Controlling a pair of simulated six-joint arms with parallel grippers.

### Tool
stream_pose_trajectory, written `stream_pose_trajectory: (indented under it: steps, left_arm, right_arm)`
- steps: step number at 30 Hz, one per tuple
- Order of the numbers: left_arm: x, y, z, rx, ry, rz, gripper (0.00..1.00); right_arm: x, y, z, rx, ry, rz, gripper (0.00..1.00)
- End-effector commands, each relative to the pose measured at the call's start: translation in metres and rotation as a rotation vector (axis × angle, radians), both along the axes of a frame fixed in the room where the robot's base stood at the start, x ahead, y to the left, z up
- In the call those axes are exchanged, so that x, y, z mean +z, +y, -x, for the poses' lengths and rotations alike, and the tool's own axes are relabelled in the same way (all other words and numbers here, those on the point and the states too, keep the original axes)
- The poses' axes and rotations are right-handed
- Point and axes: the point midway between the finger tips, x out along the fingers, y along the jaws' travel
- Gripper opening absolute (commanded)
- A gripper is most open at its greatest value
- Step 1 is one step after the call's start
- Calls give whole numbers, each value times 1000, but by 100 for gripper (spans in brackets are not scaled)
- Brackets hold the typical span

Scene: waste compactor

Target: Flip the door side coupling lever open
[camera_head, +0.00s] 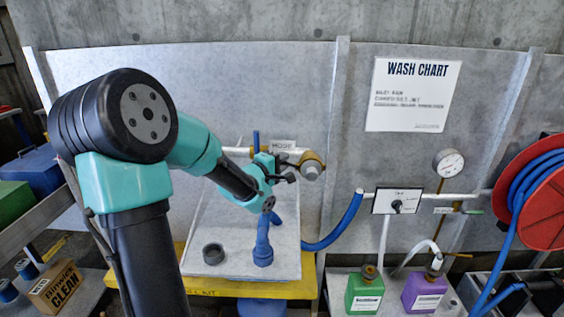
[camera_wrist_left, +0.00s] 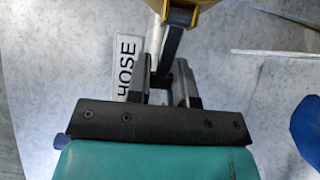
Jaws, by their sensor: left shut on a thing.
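The brass-coloured coupling (camera_head: 313,160) sits on the wall pipe, just right of the HOSE label. In the left wrist view its yellow body (camera_wrist_left: 190,14) shows at the top, with a dark lever (camera_wrist_left: 172,48) coming down from it. My left gripper (camera_head: 289,169) is at the coupling's left side. In the left wrist view the gripper (camera_wrist_left: 172,82) has its two dark fingers shut on the lever, one on each side. The lever's end between the fingers is partly hidden. In the head view the lever is too small to make out. My right gripper is in neither view.
A white tray (camera_head: 196,235) below holds a dark ring (camera_head: 213,254) and an upright blue hose fitting (camera_head: 263,245). A blue hose (camera_head: 345,222) curves up to a wall pipe. Green (camera_head: 364,294) and purple (camera_head: 424,293) containers and a red hose reel (camera_head: 540,195) stand right.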

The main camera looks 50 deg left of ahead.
Motion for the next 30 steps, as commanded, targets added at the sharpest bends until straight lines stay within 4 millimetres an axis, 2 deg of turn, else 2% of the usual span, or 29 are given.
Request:
stream_pose_trajectory:
  steps: [11,30]
  left_arm:
    - [0,-2,5,89,-1,2,0]
    - [0,-10,23,448,0,1,0]
  right_arm:
    - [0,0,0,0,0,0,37]
    - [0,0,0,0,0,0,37]
